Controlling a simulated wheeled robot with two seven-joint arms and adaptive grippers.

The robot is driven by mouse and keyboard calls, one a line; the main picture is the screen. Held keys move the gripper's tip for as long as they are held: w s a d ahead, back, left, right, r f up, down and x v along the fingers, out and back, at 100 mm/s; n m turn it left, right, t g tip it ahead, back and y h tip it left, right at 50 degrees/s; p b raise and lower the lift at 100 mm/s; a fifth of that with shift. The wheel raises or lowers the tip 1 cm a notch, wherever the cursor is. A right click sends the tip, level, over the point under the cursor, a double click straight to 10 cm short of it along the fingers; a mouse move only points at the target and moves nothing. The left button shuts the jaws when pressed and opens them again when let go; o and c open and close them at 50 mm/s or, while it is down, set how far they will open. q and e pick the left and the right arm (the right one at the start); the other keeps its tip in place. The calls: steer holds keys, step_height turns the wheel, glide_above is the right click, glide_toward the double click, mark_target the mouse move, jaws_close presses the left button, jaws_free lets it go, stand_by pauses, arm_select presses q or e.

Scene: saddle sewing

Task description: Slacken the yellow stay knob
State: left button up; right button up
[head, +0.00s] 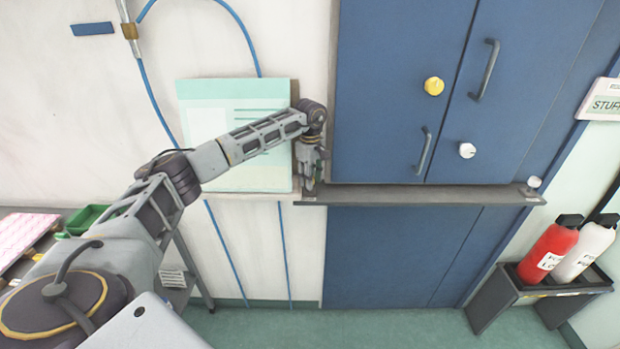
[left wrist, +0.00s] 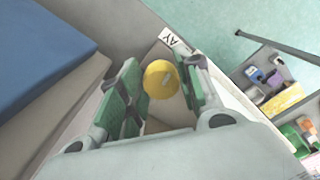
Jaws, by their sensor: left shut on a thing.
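The yellow stay knob (left wrist: 160,80) shows in the left wrist view, round with a pale mark on its face. A white label (left wrist: 174,40) reading "AY", partly hidden, is beside it. My left gripper (left wrist: 152,92) has its green-padded fingers on either side of the knob and is shut on it. In the head view my left gripper (head: 310,184) points down at the left end of the grey rail (head: 430,195), and it hides the knob there. My right gripper is not in view.
Blue cabinet doors (head: 400,70) above the rail carry another yellow knob (head: 433,86), a white knob (head: 466,150) and handles. Red (head: 549,250) and white (head: 585,250) bottles stand on a rack at right.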

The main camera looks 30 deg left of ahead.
arm_select(q)
steer(key=n, duration=0.4)
steer(key=shift+w+n, duration=0.15)
steer(key=shift+n, duration=0.25)
steer(key=shift+w+r+n, duration=0.1)
steer(key=shift+n, duration=2)
steer(key=shift+a, duration=0.1)
steer(key=o, duration=1)
steer(key=shift+o, duration=0.2)
step_height(320, 180, up, 12)
